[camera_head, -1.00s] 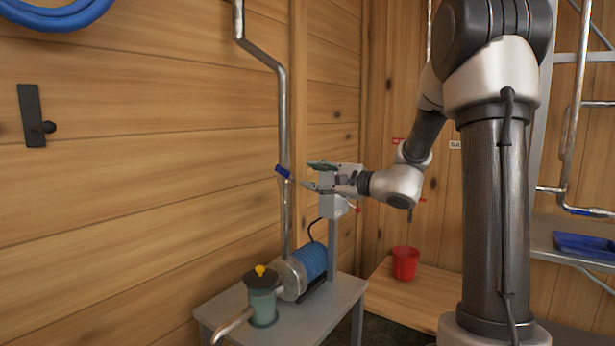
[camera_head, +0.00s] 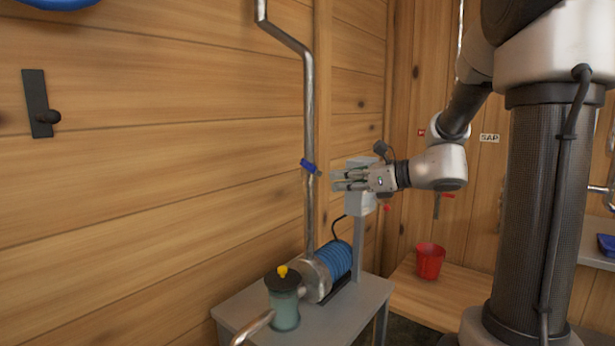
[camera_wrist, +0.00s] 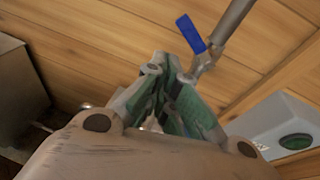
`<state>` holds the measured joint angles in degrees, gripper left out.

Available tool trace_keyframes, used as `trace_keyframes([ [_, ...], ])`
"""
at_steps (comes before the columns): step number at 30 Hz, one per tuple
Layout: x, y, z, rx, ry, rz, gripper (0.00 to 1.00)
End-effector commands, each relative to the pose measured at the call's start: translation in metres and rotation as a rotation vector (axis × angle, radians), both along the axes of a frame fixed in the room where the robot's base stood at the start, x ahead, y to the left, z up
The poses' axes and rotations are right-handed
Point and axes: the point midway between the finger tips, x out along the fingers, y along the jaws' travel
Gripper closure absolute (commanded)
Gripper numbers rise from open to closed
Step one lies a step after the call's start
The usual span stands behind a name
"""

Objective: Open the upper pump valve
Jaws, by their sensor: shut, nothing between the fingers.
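The upper pump valve has a blue lever handle (camera_head: 310,167) on the vertical metal pipe (camera_head: 309,110) above the pump. The handle sits tilted across the pipe, sloping down to the right. In the wrist view the blue handle (camera_wrist: 190,34) shows just beyond my fingertips, with the pipe (camera_wrist: 232,22) running up to the right. My gripper (camera_head: 336,181) is shut and empty, just right of the handle and slightly lower. Its closed green-padded fingers (camera_wrist: 164,64) point toward the valve. I cannot tell whether they touch it.
A grey switch box (camera_head: 362,200) on a post stands right behind my gripper. Below are the blue pump motor (camera_head: 338,260) and a green pot (camera_head: 285,308) on a grey table (camera_head: 362,298). A red bucket (camera_head: 430,262) stands on a wooden bench. The wooden wall is close behind the pipe.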

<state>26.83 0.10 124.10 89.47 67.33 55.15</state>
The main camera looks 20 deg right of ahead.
Motion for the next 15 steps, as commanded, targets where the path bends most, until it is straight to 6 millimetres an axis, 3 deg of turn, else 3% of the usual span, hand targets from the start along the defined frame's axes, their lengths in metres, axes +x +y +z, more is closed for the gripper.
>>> trace_keyframes([
  [3, -0.010, 0.000, -0.012, 0.178, 0.242, -0.049, 1.00],
  [6, -0.013, 0.000, -0.016, 0.290, 0.379, -0.089, 1.00],
  [15, -0.003, 0.010, -0.020, 0.385, 0.476, -0.123, 1.00],
])
